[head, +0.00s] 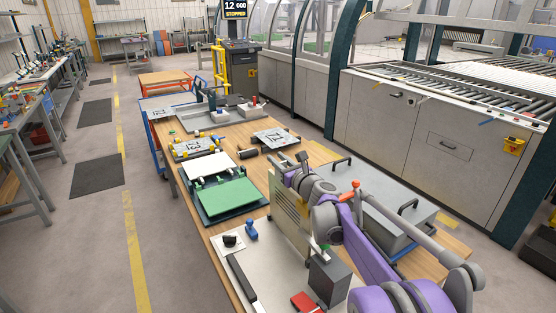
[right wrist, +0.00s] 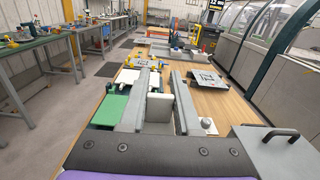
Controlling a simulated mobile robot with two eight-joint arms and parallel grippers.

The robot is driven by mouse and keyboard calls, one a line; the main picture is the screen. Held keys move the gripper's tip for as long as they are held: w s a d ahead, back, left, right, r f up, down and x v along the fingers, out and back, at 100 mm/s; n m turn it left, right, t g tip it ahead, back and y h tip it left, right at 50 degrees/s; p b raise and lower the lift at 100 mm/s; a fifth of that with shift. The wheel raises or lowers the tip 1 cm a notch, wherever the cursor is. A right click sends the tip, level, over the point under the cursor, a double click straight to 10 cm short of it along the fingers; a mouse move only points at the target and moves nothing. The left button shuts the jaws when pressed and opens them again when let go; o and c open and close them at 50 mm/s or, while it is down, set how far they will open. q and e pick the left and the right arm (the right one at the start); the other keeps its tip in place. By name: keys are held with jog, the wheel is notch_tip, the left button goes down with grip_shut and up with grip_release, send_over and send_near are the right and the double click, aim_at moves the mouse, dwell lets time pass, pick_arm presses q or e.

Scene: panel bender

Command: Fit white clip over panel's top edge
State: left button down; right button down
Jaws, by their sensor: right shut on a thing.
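My right gripper (head: 290,163) reaches over the worktable from the right in the head view. In the right wrist view its two grey fingers (right wrist: 160,82) are closed on a pale, off-white block, which looks like the white clip (right wrist: 158,108). The clip is hardly visible in the head view, hidden by the gripper. A beige upright panel with slots (head: 288,217) stands on the table just below the gripper. I cannot tell whether the clip touches its top edge. My left gripper is not in view.
A grey case with handles (head: 385,209) stands to the right. A black-handled tool (head: 240,280), a blue knob (head: 251,230) and a red block (head: 305,302) lie in front.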

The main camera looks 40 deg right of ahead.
jog(key=shift+f, duration=0.1)
jog(key=c, duration=0.5)
grip_release()
jog(key=shift+c, duration=0.2)
jog(key=shift+w+d+r+p, duration=0.1)
jog(key=shift+r+p, duration=0.45)
jog(key=shift+r, duration=0.35)
pick_arm(q)
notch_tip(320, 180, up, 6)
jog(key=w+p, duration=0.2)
jog(key=p, duration=0.1)
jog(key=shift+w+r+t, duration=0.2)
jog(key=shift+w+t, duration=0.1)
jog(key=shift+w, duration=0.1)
pick_arm(e)
notch_tip(320, 180, up, 7)
jog(key=shift+r, duration=0.15)
